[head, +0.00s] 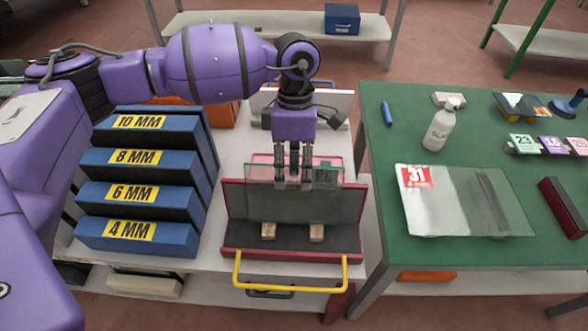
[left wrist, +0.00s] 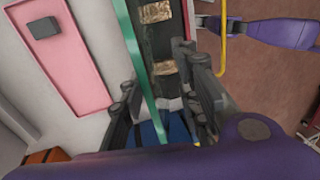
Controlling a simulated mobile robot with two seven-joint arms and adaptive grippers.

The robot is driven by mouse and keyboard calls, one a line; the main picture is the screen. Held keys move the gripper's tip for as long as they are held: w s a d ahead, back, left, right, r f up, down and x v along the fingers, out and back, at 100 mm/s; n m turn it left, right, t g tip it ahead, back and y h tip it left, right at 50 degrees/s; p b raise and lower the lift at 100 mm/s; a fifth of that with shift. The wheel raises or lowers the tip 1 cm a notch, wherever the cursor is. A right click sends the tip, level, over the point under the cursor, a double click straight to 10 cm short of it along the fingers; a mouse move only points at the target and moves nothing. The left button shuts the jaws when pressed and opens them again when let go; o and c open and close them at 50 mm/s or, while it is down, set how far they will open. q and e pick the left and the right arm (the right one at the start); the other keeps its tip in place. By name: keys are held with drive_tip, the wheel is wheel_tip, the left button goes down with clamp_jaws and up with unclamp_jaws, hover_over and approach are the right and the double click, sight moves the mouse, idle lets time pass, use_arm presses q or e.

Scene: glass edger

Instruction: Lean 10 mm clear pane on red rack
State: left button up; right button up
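The clear pane (head: 262,206), greenish at its edges, stands in the red rack (head: 290,254) on two wooden blocks, its face tipped back against the rack's dark back panel. Its thickness cannot be read. In the left wrist view the pane's green edge (left wrist: 133,55) runs between the fingers, closer to the left one. My left gripper (head: 293,184) is at the pane's upper part, fingers pointing down. In the left wrist view the gripper (left wrist: 165,95) has its fingers well apart, with a gap beside the pane. My right gripper is not in view.
Blue slotted boxes (head: 140,193) marked 10, 8, 6 and 4 MM stand left of the rack. A yellow handle (head: 290,287) is in front; a pink tray (left wrist: 62,55) lies behind. The green table (head: 385,165) at right holds a spray bottle (head: 439,127) and another pane (head: 450,205).

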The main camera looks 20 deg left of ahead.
use_arm(q)
drive_tip(key=v, duration=0.8)
drive_tip(key=shift+f, duration=0.15)
idle(0.4)
